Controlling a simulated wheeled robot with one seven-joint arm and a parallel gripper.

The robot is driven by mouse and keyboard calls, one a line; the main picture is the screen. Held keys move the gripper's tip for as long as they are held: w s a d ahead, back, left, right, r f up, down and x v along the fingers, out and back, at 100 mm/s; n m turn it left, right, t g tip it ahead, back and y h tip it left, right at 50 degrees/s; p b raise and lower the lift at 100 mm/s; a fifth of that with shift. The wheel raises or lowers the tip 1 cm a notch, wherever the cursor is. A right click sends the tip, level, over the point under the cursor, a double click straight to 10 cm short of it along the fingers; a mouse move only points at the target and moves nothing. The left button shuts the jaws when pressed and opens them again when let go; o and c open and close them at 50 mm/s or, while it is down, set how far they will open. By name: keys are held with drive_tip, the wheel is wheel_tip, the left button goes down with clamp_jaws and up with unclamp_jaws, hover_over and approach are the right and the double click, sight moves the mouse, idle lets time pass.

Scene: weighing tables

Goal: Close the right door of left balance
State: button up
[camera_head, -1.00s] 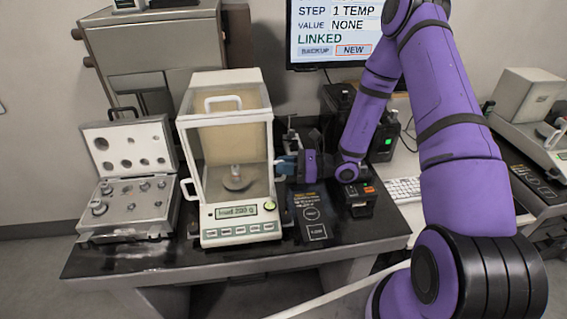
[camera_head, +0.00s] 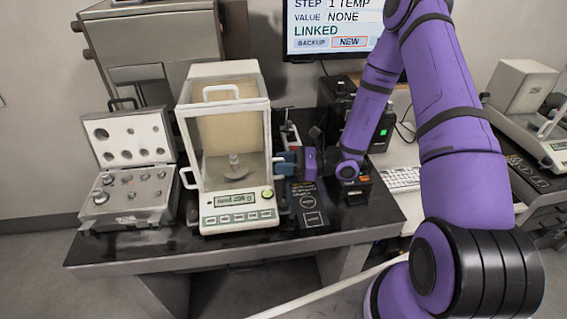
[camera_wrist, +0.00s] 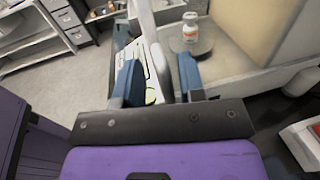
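The left balance (camera_head: 238,218) is a white glass-walled case on the dark table, with a lit display and a front handle. A small bottle or weight stands on its round pan (camera_head: 233,172). It looks like a small white-capped bottle (camera_wrist: 190,27) in the wrist view, seen through the balance's right side, which looks open there. My gripper (camera_head: 284,164) is beside the balance's right side. In the wrist view its two blue fingers (camera_wrist: 159,80) stand apart, with a pale upright post or frame edge between them. I cannot tell whether they touch it. The right door's own outline is unclear.
An open weight case (camera_head: 128,190) is left of the balance. A flat dark control panel (camera_head: 310,212) lies at its front right, near a black device (camera_head: 345,105) with a green light. A monitor (camera_head: 335,30) stands behind. Another balance (camera_head: 545,130) is at far right.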

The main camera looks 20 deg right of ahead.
drive_tip(key=shift+d, duration=0.1)
drive_tip(key=v, duration=1)
drive_tip(key=shift+s+d, duration=0.2)
drive_tip(key=shift+d, duration=0.05)
drive_tip(key=s+a+r+n+g+h, duration=0.2)
drive_tip(key=s+r+n+g, duration=0.1)
drive_tip(key=r+n, duration=0.3)
drive_tip(key=s+a+r+n+g+h, duration=0.2)
drive_tip(key=s+r+n+g+h, duration=0.1)
drive_tip(key=r, duration=0.4)
drive_tip(key=s+a+r+n+g+h, duration=0.2)
drive_tip(key=s+r+n+g, duration=0.1)
drive_tip(key=r+n, duration=0.3)
drive_tip(key=s+d+r+n+t+h, duration=0.2)
drive_tip(key=s+r+n+t+h, duration=0.1)
drive_tip(key=s+r, duration=0.4)
drive_tip(key=s+d+r+n+t+h, duration=0.1)
drive_tip(key=s+r+n+t+h, duration=0.3)
drive_tip(key=r, duration=0.5)
drive_tip(key=s+h, duration=0.2)
drive_tip(key=shift+s+d+t+h, duration=0.3)
drive_tip(key=shift+s+d, duration=0.1)
